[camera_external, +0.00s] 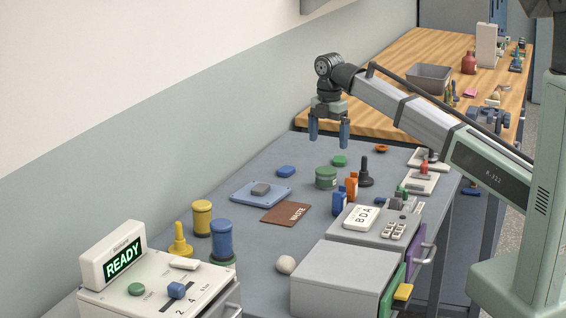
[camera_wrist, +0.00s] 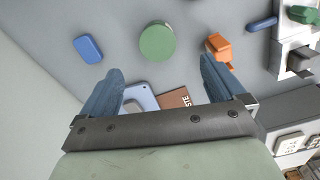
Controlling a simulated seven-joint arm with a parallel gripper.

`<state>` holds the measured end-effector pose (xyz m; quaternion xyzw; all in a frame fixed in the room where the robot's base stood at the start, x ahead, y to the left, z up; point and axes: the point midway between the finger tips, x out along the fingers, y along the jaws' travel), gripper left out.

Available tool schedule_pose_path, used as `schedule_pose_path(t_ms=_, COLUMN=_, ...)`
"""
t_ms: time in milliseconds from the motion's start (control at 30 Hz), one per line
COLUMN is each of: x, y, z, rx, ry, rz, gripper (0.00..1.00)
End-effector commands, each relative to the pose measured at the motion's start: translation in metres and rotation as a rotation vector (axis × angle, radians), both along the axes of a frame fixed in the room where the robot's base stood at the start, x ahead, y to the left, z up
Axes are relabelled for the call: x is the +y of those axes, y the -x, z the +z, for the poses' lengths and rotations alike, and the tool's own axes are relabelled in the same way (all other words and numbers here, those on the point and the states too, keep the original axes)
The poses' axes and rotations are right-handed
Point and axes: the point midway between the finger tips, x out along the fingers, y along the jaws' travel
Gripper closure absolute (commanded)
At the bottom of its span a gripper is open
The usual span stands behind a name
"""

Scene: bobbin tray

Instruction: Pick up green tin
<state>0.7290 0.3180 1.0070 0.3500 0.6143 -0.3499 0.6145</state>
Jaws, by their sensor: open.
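The green tin (camera_external: 326,178) stands upright on the grey bench, with a pale label on its side. In the wrist view the tin (camera_wrist: 157,43) shows as a green round top, above the gap between my fingertips. My gripper (camera_external: 329,143) is open and empty, pointing down, and appears above the tin in the external view. Its two blue fingers (camera_wrist: 161,66) stand apart in the wrist view, not touching the tin.
A blue block (camera_external: 286,171), a blue tray (camera_external: 248,197) and a brown mat (camera_external: 285,212) lie left. A dark knobbed piece (camera_external: 364,172) stands right.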

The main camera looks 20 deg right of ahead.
Motion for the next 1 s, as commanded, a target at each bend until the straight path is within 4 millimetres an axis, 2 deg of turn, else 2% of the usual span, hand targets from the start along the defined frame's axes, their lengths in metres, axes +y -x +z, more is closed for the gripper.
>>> schedule_pose_path(t_ms=100, x=-0.001, y=0.001, z=-0.022, rx=0.002, ry=0.001, rz=-0.001, gripper=0.04)
schedule_pose_path(t_ms=300, x=0.0, y=0.001, z=-0.049, rx=0.001, ry=0.001, rz=-0.002, gripper=0.04)
schedule_pose_path(t_ms=667, x=0.0, y=-0.001, z=-0.065, rx=0.001, ry=0.001, rz=-0.003, gripper=0.04)
schedule_pose_path(t_ms=1000, x=0.0, y=-0.004, z=-0.104, rx=0.002, ry=0.001, rz=-0.003, gripper=0.04)
